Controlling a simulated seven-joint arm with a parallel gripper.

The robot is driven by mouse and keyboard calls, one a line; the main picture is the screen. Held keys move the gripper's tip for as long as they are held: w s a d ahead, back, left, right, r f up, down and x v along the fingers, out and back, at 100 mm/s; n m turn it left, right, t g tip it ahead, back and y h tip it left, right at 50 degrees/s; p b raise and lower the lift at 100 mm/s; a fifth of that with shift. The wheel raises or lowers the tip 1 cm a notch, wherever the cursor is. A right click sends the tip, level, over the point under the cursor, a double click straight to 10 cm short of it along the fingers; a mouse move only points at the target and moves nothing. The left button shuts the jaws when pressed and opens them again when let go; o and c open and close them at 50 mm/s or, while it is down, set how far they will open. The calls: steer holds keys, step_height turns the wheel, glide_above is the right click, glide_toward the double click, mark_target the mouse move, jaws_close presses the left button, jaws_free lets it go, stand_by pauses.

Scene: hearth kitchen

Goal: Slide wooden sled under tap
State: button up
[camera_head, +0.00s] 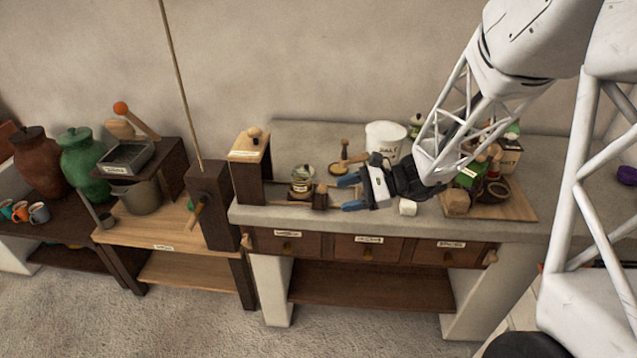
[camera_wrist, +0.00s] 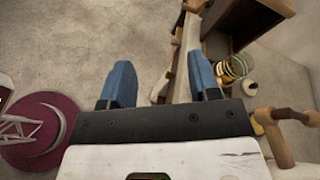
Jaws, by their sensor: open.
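What looks like the wooden sled (camera_head: 320,197) shows as a small brown block at the right end of a low wooden strip on the counter. A labelled glass jar (camera_head: 301,184) stands beside or on it; I cannot tell which. The jar also shows in the wrist view (camera_wrist: 235,68). A dark wooden stand with a pale top and knob (camera_head: 247,170), perhaps bearing the tap, stands to the left. My gripper (camera_head: 348,193) is open, its blue fingers pointing left, just right of the brown block. In the wrist view (camera_wrist: 160,60) a wooden strip shows between the fingers.
A white canister (camera_head: 385,140) stands behind my gripper. A wooden board (camera_head: 515,205) with several items is at the right. A dark post with a wooden handle (camera_head: 208,210) stands left of the counter.

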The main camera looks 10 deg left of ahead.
steer(key=w+f+m+t+y, duration=0.1)
steer(key=w+f+m, duration=0.1)
steer(key=w+f, duration=0.1)
steer(key=w+f+m+t+y, duration=0.1)
steer(key=w+f+m+t, duration=0.1)
steer(key=w+f, duration=0.1)
steer(key=w+a+f+m+t+y, duration=0.1)
steer(key=w+f+m, duration=0.1)
steer(key=w, duration=0.3)
steer(key=shift+w+a+f+t, duration=0.1)
steer(key=shift+w+f+t, duration=0.1)
steer(key=shift+f, duration=0.25)
steer(key=shift+w+f+t, duration=0.15)
steer(key=shift+f+t, duration=0.05)
steer(key=shift+f, duration=0.25)
steer(key=shift+a, duration=0.2)
glide_above(317, 205)
steer(key=shift+w, duration=0.1)
steer(key=shift+c, duration=0.3)
jaws_close()
